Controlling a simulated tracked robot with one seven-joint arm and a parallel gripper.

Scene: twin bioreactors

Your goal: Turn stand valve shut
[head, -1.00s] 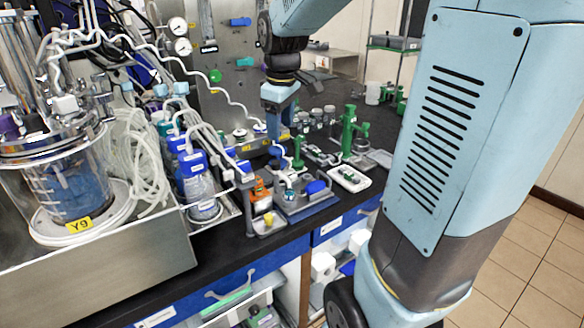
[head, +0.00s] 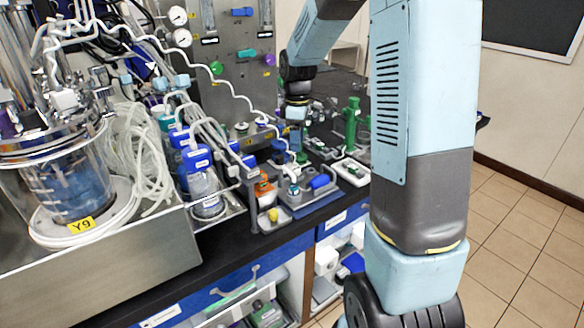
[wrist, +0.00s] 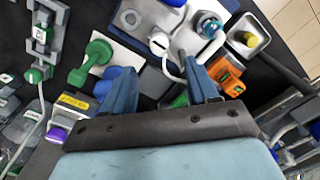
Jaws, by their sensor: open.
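My gripper (wrist: 160,88) points down over the bench, its two blue fingers apart with nothing clamped between them. In the head view my gripper (head: 296,138) hangs behind the grey fixture (head: 300,204), which carries a blue cylinder (head: 319,181) and a tube fitting (head: 293,188). The fitting also shows beyond the fingers in the wrist view (wrist: 209,26). A green dumbbell-shaped part (wrist: 92,62) lies left of the left finger. An orange block (wrist: 226,76) is just right of the right finger. I cannot tell which part is the stand valve.
A small tray (wrist: 262,37) with a yellow piece is near the orange block. Blue-capped bottles (head: 204,190) and the vessel (head: 70,190) are left. A green stand (head: 351,125) is at right.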

